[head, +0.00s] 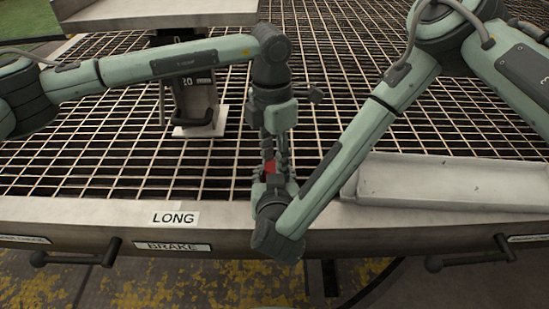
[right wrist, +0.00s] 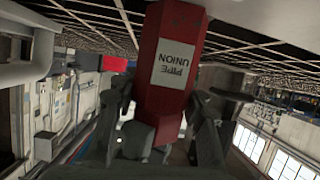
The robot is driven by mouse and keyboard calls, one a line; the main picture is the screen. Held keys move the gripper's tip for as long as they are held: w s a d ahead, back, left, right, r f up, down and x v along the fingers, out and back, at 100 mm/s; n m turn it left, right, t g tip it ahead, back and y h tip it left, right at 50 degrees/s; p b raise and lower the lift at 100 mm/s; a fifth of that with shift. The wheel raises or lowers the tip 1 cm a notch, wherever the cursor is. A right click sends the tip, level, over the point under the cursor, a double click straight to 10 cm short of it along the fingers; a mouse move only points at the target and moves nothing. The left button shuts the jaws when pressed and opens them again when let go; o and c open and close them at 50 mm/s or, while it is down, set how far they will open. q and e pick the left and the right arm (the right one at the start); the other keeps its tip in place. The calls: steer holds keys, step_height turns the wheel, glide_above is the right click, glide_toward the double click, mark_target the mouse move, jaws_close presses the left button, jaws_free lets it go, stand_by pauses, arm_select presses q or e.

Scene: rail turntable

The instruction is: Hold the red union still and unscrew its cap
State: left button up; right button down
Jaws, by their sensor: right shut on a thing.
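The red union (head: 270,168) shows as a small red patch between my two grippers, over the front edge of the grid table. In the right wrist view it is a large red body (right wrist: 170,95) with a white label reading "PIPE UNION", upside down. My right gripper (head: 271,179) comes from below and is shut on the union, with a finger on each side. My left gripper (head: 276,153) points down from above, its fingertips close to the union's upper part. Whether they grip it cannot be told. The cap is not clearly visible; the fingers hide that end.
A grey tray (head: 440,185) lies at the right of the table's front edge. A device with a display (head: 194,100) stands on the grid at the back left. Black levers (head: 80,256) and a "BRAKE" plate (head: 172,247) are on the front rail. The left grid is mostly clear.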

arm_select(q)
steer(key=shift+c, duration=1.2)
steer(key=o, duration=0.4)
steer(key=c, duration=0.6)
steer(key=n, duration=0.5)
steer(key=shift+n, duration=0.5)
steer(key=n, duration=0.5)
steer(key=shift+a+f+n, duration=0.1)
steer(key=shift+n, duration=0.2)
steer(key=shift+w, duration=0.1)
